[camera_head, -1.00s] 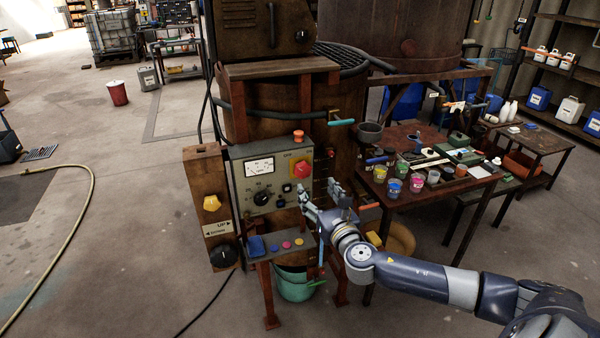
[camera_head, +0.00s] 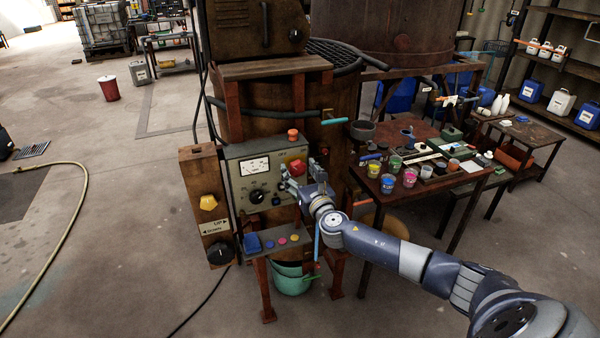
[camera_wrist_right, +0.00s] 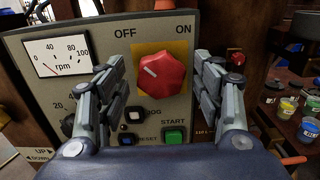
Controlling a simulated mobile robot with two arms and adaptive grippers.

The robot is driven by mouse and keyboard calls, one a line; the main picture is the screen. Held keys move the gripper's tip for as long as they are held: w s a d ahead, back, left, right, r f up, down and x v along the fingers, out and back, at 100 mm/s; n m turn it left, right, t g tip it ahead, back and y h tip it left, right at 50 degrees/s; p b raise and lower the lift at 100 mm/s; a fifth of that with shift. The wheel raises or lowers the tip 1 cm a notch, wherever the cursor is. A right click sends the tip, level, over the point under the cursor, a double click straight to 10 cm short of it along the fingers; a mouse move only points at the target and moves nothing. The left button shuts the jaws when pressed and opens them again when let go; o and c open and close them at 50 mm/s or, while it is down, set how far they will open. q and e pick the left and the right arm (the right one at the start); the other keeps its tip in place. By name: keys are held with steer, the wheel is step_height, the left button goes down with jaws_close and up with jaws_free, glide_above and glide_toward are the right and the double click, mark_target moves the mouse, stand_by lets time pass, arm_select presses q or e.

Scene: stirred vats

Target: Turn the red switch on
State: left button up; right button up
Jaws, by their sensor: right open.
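The red switch (camera_head: 298,168) is a rotary knob on a yellow plate on the grey control panel (camera_head: 236,178). In the right wrist view the red switch (camera_wrist_right: 162,83) sits between the fingers, with its white mark pointing up-left toward OFF; ON is printed at the upper right. My right gripper (camera_head: 300,181) is in front of the panel, just below the knob in the head view. In the wrist view my right gripper (camera_wrist_right: 160,90) is open, one finger on each side of the knob. I cannot tell whether they touch it. My left gripper is not in view.
The panel also has an rpm gauge (camera_wrist_right: 60,55), a black dial (camera_head: 257,196) and a green START button (camera_wrist_right: 174,136). A shelf with coloured buttons (camera_head: 282,241) juts out below. A table with paint cups (camera_head: 388,184) stands to the right.

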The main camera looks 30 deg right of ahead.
steer(key=c, duration=1.1)
steer(key=shift+o, duration=0.2)
steer(key=shift+m, duration=0.4)
steer(key=m+b, duration=0.2)
steer(key=m, duration=0.1)
steer(key=shift+f+m, duration=0.15)
steer(key=shift+m, duration=0.25)
steer(key=m+b, duration=0.2)
steer(key=m, duration=0.2)
steer(key=shift+d+m, duration=0.1)
steer(key=shift+m, duration=0.2)
steer(key=m+b, duration=0.1)
steer(key=m, duration=0.3)
steer(key=m+b, duration=0.1)
steer(key=m, duration=0.3)
steer(key=shift+m, duration=0.6)
steer(key=o, duration=1.1)
steer(key=shift+c, duration=0.2)
steer(key=shift+s, duration=0.1)
